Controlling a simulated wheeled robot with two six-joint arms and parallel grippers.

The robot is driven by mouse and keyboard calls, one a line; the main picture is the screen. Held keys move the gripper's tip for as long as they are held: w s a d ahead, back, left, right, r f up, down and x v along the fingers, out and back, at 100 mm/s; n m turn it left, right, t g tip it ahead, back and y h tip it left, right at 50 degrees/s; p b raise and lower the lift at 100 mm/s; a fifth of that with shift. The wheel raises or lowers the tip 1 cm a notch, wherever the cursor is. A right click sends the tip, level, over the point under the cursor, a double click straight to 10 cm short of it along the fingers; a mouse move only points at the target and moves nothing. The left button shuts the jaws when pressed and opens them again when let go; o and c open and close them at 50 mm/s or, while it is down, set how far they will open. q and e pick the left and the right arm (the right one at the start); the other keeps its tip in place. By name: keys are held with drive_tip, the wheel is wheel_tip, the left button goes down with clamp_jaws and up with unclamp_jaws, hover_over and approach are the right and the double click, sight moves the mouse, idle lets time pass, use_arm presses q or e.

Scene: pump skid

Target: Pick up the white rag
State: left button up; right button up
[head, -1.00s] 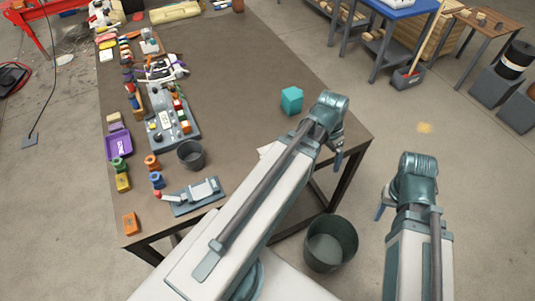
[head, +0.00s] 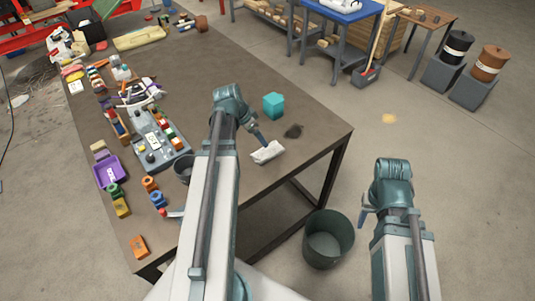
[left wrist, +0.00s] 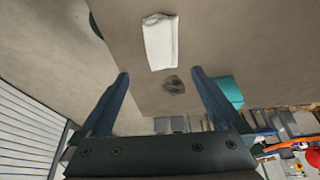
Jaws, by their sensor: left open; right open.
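The white rag (head: 267,153) lies on the brown table near its right front edge. It also shows at the top middle of the left wrist view (left wrist: 160,42). My left gripper (head: 262,139) points down close above the rag, and part of it is hidden behind its wrist in the head view. In the left wrist view its two dark blue fingers (left wrist: 160,74) are apart with nothing between them, and the rag lies beyond the tips. My right gripper (head: 364,216) is open and empty, off the table to the right.
Parts, bins and tools line the table's left side. A dark bucket (head: 328,239) stands on the floor by the front right table leg.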

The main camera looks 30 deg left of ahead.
use_arm(q)
drive_tip(key=b, duration=0.6)
hover_over(268, 150)
drive_tip(key=s, duration=0.3)
drive_tip(key=f, duration=0.4)
drive_tip(key=a+f, duration=0.1)
drive_tip(key=f, duration=0.2)
drive_tip(key=shift+w, duration=0.2)
drive_tip(key=b+x, duration=0.5)
drive_tip(key=shift+w+a+f, duration=0.1)
drive_tip(key=shift+w+f, duration=0.1)
drive_tip(key=shift+w, duration=0.05)
drive_tip(key=shift+r, duration=0.1)
drive_tip(key=c, duration=1.2)
